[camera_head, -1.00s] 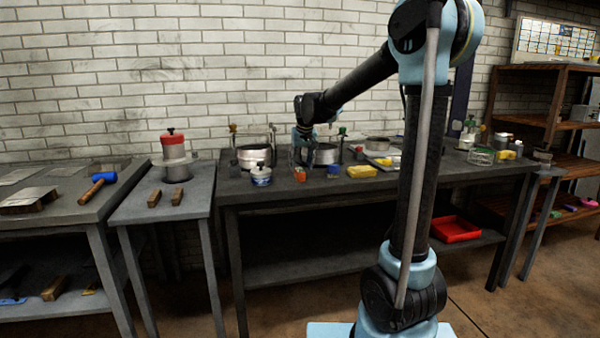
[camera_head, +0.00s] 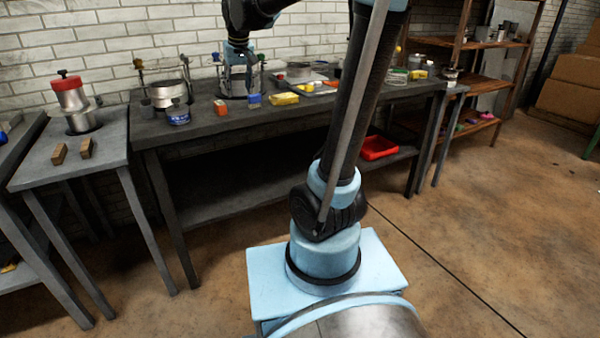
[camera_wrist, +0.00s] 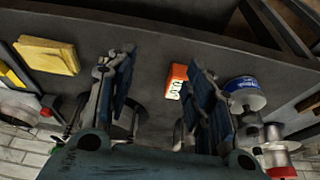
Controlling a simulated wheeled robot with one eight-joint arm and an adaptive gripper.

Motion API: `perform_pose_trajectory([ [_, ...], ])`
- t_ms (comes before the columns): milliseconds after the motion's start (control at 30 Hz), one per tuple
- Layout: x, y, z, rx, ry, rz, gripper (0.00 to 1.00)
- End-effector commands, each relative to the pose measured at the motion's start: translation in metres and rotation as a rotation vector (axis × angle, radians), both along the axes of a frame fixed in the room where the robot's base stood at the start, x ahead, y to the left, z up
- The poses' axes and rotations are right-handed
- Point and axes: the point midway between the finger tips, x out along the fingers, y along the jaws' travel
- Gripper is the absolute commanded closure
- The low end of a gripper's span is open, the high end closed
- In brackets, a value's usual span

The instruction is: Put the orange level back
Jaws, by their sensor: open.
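The orange level (camera_head: 220,107) is a small orange block near the front edge of the dark workbench (camera_head: 200,128). In the wrist view the level (camera_wrist: 177,82) shows a pale face with dark marks and lies on the bench, beyond and between my fingers, closer to the right one. My gripper (camera_wrist: 160,65) is open with nothing between its fingers. In the head view my gripper (camera_head: 238,78) hangs over the bench behind the level, by a metal pipe fixture. Its fingertips are hard to make out there.
A blue-and-white can (camera_head: 178,113) stands left of the level. A pipe section (camera_head: 168,93) in a clamp frame stands behind the can. A red tray (camera_head: 378,147) sits on the lower shelf.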

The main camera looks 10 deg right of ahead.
Motion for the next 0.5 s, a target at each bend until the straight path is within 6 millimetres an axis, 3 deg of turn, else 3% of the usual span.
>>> perform_pose_trajectory([
  [33,-0.017,-0.016,-0.006,-0.003,0.007,-0.014,0.52],
  [200,-0.07,-0.059,-0.03,-0.011,0.033,-0.051,0.52],
  [500,-0.165,-0.116,-0.086,-0.021,0.08,-0.115,0.52],
])
